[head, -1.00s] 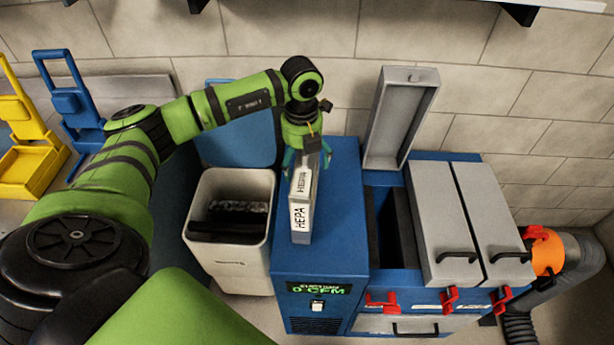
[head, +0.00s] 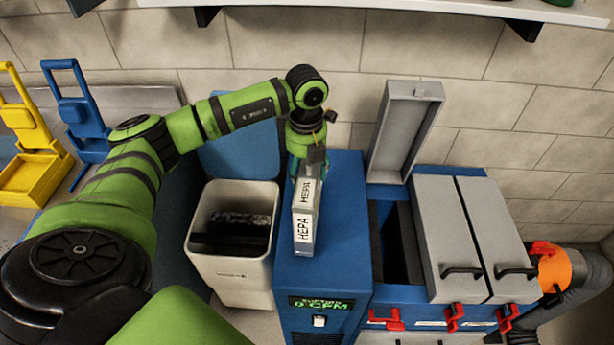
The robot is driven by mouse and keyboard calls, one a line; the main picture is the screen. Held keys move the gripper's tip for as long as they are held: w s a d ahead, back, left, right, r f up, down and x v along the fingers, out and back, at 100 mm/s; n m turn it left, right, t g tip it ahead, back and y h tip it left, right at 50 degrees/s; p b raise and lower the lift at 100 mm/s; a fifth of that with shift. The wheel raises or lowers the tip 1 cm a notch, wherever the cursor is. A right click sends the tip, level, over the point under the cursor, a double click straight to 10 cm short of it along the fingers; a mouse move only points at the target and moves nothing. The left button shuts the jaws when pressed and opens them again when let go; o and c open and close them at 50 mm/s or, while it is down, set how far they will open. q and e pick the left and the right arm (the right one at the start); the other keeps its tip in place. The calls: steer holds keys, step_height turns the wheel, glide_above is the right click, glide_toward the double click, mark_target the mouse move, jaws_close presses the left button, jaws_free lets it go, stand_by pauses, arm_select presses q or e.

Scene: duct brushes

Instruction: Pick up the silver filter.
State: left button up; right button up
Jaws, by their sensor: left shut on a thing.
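The silver filter (head: 304,226) is a thin grey-silver box with white HEPA labels. It stands upright on or just over the blue top of the suction machine (head: 341,225); I cannot tell whether it touches. My left gripper (head: 306,172) is shut on its far upper end, and the fingers are largely hidden by the filter and the wrist. My right gripper is not in view.
A white bin (head: 233,270) with dark things inside stands left of the machine. To the right is an open slot (head: 391,245) with its grey lid (head: 405,130) raised, beside two closed grey lids (head: 448,240). An orange-collared hose (head: 552,272) is at far right.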

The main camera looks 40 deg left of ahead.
arm_select(q)
step_height(320, 180, up, 3)
steer(key=shift+w+f+b, duration=0.1)
steer(key=shift+b, duration=0.55)
steer(key=s+d+r+p, duration=0.1)
steer(key=s+d+r, duration=0.1)
steer(key=d+r, duration=0.3)
steer(key=s+d+r, duration=0.3)
steer(key=d+r, duration=0.2)
steer(key=r, duration=0.2)
steer(key=shift+s+d+r+p, duration=0.2)
steer(key=shift+s+r+p, duration=0.05)
steer(key=shift+p, duration=0.1)
